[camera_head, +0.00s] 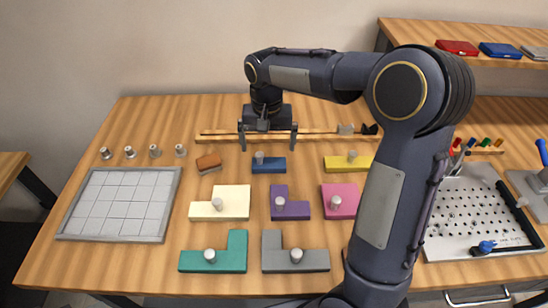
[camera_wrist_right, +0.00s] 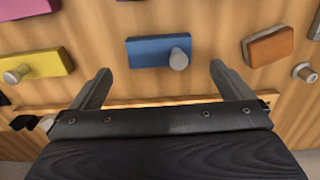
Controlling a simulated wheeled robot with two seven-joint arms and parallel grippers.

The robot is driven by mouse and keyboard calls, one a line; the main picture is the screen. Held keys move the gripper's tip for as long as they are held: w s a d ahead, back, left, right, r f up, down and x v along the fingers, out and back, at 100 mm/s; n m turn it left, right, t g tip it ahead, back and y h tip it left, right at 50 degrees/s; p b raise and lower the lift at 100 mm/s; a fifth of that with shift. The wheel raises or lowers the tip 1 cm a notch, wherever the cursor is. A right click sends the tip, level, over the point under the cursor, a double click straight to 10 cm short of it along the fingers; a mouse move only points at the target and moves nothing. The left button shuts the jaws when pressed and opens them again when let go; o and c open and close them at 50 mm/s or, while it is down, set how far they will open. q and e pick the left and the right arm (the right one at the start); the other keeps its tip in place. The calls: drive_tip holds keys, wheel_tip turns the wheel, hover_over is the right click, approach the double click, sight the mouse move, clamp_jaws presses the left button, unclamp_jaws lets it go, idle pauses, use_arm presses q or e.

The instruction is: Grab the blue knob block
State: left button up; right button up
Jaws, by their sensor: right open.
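The blue knob block (camera_head: 269,166) is a short flat bar with a grey cylindrical knob, lying on the wooden table near the middle. It also shows in the right wrist view (camera_wrist_right: 150,52), with its knob toward the right end. My right gripper (camera_head: 268,146) is above the table just behind the block, pointing down. Its two fingers are wide apart and empty, one toward each end of the block. In the right wrist view the block lies ahead of the fingertips, not between them. My left gripper is not in view.
An orange-brown block (camera_head: 208,163) lies left of the blue block, and a yellow knob block (camera_head: 349,162) lies right. White (camera_head: 235,202), purple (camera_head: 292,207) and pink (camera_head: 341,200) knob blocks lie in front. A wooden strip (camera_head: 220,137) runs behind. A grey grid tray (camera_head: 120,205) stands at left.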

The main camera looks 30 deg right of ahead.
sight(269, 163)
wheel_tip(269, 163, down, 7)
drive_tip(key=shift+w+d+f, duration=0.1)
drive_tip(key=shift+d+f, duration=0.05)
idle(0.4)
drive_tip(key=c, duration=0.8)
drive_tip(key=shift+c, duration=0.2)
